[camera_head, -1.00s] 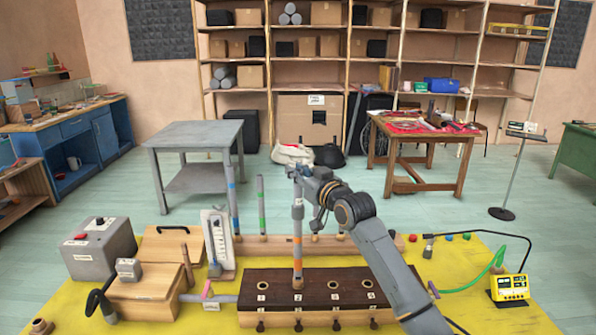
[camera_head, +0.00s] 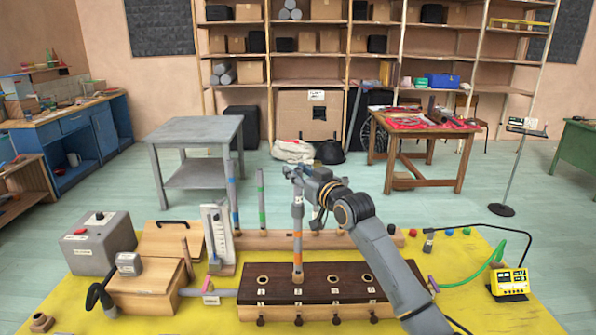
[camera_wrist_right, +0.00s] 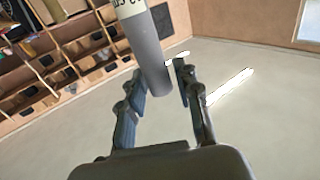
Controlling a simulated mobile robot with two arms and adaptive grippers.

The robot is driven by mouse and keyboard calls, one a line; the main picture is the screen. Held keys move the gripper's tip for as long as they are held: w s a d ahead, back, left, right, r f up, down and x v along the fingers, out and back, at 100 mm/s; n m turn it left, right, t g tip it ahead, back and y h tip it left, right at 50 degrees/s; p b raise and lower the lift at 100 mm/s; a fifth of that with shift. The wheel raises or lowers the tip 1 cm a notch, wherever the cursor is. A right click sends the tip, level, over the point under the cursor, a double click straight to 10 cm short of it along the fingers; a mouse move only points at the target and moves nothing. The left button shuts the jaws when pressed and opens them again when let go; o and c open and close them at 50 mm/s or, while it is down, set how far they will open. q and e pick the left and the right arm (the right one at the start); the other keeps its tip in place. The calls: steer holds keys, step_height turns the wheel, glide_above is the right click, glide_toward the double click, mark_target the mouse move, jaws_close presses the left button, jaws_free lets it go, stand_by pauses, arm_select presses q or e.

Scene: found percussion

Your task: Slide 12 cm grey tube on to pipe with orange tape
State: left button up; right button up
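A grey tube (camera_head: 298,190) with a pale label band stands upright in my right gripper (camera_head: 298,174). In the right wrist view, the fingers (camera_wrist_right: 160,88) flank one end of the tube (camera_wrist_right: 148,52), and part of its lettered label shows. The pipe with orange tape (camera_head: 297,248) stands upright in the dark wooden block (camera_head: 350,292). The tube is in line above the orange tape. I cannot tell how far its lower end overlaps the pipe. My left gripper is not in view.
Pipes with blue tape (camera_head: 234,208) and green tape (camera_head: 261,205) stand behind the block in a wooden rail (camera_head: 275,242). A white gauge panel (camera_head: 216,240), wooden box (camera_head: 150,290) and grey control box (camera_head: 98,243) are to the left. A yellow meter (camera_head: 509,283) is at right.

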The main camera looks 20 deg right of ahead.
steer(key=shift+o, duration=0.4)
steer(key=v, duration=1.2)
